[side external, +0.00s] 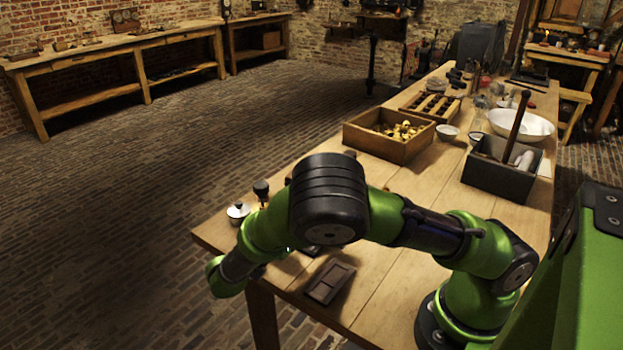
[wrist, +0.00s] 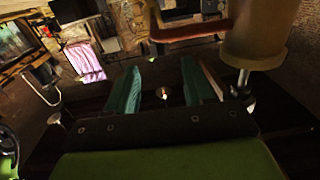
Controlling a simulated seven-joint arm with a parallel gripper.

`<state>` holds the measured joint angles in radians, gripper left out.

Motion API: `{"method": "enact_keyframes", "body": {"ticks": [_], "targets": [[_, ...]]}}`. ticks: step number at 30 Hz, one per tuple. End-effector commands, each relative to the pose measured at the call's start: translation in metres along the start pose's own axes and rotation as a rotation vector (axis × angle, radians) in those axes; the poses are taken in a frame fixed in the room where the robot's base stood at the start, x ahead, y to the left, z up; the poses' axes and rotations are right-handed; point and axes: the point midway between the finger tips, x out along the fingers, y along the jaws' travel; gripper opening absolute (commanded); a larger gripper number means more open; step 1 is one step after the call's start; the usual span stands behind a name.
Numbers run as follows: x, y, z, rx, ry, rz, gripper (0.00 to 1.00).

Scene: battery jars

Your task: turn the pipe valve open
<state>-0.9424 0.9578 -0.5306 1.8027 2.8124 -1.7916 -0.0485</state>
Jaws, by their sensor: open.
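My gripper (wrist: 162,66) shows in the wrist view with its two teal fingers spread apart and nothing between them. A reddish bar (wrist: 190,29), which may be the valve's handle, crosses the top of that view beyond the right finger. A large tan cylinder (wrist: 259,32) with a metal stem below it is beside the bar at the upper right. I cannot tell whether it belongs to the pipe valve. No pipe valve can be made out in the side view, where my arm reaches to the table's near left corner and hides its own fingers.
On the wooden table (side external: 391,290), a white lidded jar (side external: 238,212) and a dark knobbed item (side external: 261,187) stand near my arm. A flat dark tray (side external: 329,281) lies close by. A wooden box (side external: 362,142) and a dark bin (side external: 490,172) are farther back.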

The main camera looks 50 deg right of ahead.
Motion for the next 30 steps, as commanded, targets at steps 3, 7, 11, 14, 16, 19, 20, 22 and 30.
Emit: {"method": "enact_keyframes", "body": {"ticks": [3, 7, 11, 14, 16, 19, 20, 22, 30], "targets": [[0.0, 0.0, -0.005, 0.002, -0.001, 0.0, 0.55], [0.0, 0.0, -0.036, 0.006, -0.005, -0.001, 0.55], [0.0, 0.0, -0.079, 0.008, -0.006, -0.002, 0.55], [0.0, 0.0, -0.114, 0.007, -0.007, -0.002, 0.55], [0.0, 0.0, -0.138, 0.008, -0.007, -0.002, 0.55], [0.0, 0.0, -0.174, 0.008, -0.006, -0.003, 0.55], [0.0, 0.0, -0.185, 0.009, -0.007, -0.003, 0.55], [0.015, -0.007, -0.173, 0.036, -0.036, -0.006, 0.55], [0.063, -0.039, -0.14, 0.195, -0.197, -0.068, 0.55]]}}
